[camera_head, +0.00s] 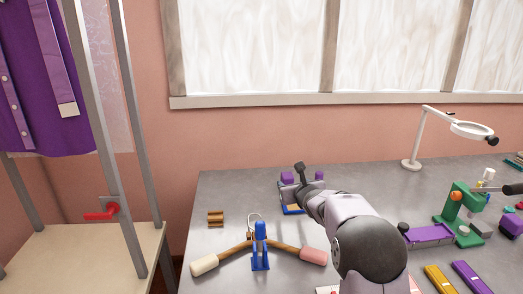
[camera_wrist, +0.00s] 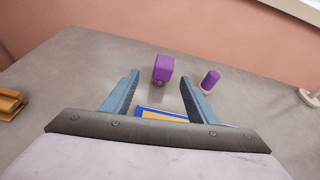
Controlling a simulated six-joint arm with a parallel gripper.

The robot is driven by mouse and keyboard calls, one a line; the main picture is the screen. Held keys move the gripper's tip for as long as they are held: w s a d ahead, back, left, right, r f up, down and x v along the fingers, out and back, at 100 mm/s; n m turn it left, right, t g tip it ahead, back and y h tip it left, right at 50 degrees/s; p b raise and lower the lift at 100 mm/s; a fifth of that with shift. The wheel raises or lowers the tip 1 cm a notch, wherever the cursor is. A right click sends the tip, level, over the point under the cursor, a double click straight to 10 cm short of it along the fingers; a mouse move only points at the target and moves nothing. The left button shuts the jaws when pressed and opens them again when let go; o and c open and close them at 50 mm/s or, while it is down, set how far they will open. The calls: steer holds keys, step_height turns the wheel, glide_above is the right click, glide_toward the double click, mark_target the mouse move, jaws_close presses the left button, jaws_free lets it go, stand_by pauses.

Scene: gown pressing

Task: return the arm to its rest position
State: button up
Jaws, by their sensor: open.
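My arm reaches over the grey table (camera_head: 215,250) with my gripper (camera_head: 300,182) above its back middle. In the wrist view my gripper (camera_wrist: 160,80) has its two blue-grey fingers spread apart, with nothing held between them. A purple block (camera_wrist: 162,68) stands beyond the fingertips, and a smaller purple piece (camera_wrist: 210,80) stands to its right. A flat blue-edged yellow item (camera_wrist: 165,115) lies below the fingers, partly hidden by the gripper body. Whether the gripper touches anything is not clear.
A wooden hanger (camera_head: 235,252) with padded ends rests by a blue stand (camera_head: 260,258). A small brown rack (camera_head: 216,218) is left of it. A white magnifier lamp (camera_head: 412,160) and green machine (camera_head: 455,200) stand right. A purple gown (camera_head: 25,70) hangs left.

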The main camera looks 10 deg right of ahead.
steer(key=s+a+r+n+y+p, duration=0.45)
steer(key=a+r+n+p, duration=0.25)
steer(key=r+n, duration=0.4)
steer(key=s+a+r+n+g+y+p, duration=0.1)
steer(key=s+a+r+n+g+p, duration=0.2)
steer(key=s+n, duration=0.35)
steer(key=s+a+r+n+g+y+p, duration=0.1)
steer(key=s+a+n+g+y+p, duration=0.15)
steer(key=s+a+n+p, duration=0.35)
steer(key=s+d+f+n+g+h+p, duration=0.1)
steer(key=s+n+g+h+p, duration=0.15)
steer(key=s, duration=0.65)
steer(key=s+d+f+n+g+h+p, duration=0.1)
steer(key=s+d+f+n+g+p, duration=0.2)
steer(key=s, duration=0.6)
steer(key=s+d+n+g+h+p, duration=0.35)
steer(key=s+d+n+h, duration=0.35)
steer(key=s, duration=0.6)
steer(key=f+b, duration=0.1)
steer(key=f, duration=0.1)
steer(key=f+m+y+b, duration=0.1)
steer(key=f+b, duration=0.1)
steer(key=d+f+t+y+b, duration=0.1)
steer(key=f, duration=0.1)
steer(key=shift+w+b, duration=0.15)
steer(key=shift+b, duration=0.2)
